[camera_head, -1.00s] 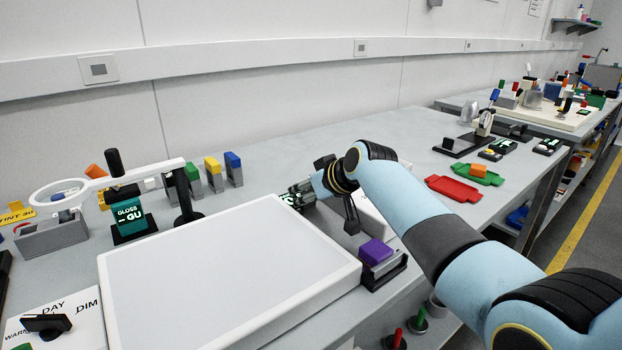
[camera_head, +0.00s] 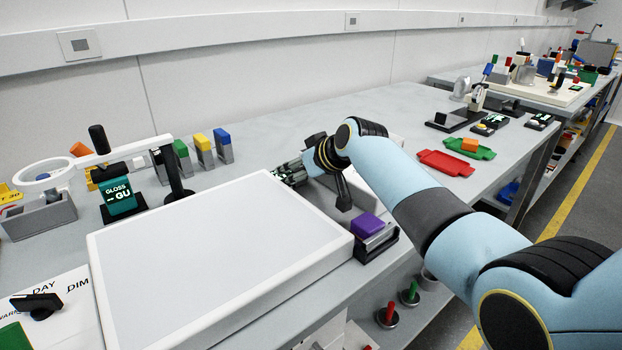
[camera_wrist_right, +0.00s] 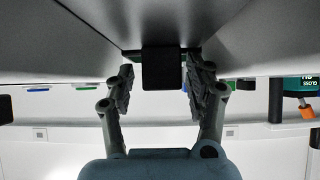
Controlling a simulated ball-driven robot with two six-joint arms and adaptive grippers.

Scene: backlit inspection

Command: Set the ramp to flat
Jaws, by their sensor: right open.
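My right gripper (camera_head: 290,172) reaches in from the right, just behind the far right corner of the large white panel. In the right wrist view the open gripper (camera_wrist_right: 160,84) has a black block-shaped piece (camera_wrist_right: 161,68) between its fingers. A gap shows on each side of the piece. The piece stands out from a grey surface (camera_wrist_right: 90,25). I cannot tell whether it belongs to the ramp. In the head view a pale body (camera_head: 322,198) shows partly under my right wrist; most of it is hidden, and I cannot make out its slope. My left gripper is not in view.
The large white panel (camera_head: 215,255) fills the near bench. A purple block (camera_head: 367,223) sits in a dark holder at its right. A magnifier ring on a stand (camera_head: 42,172) and several coloured blocks (camera_head: 203,145) stand left. Red (camera_head: 444,163) and green trays lie right.

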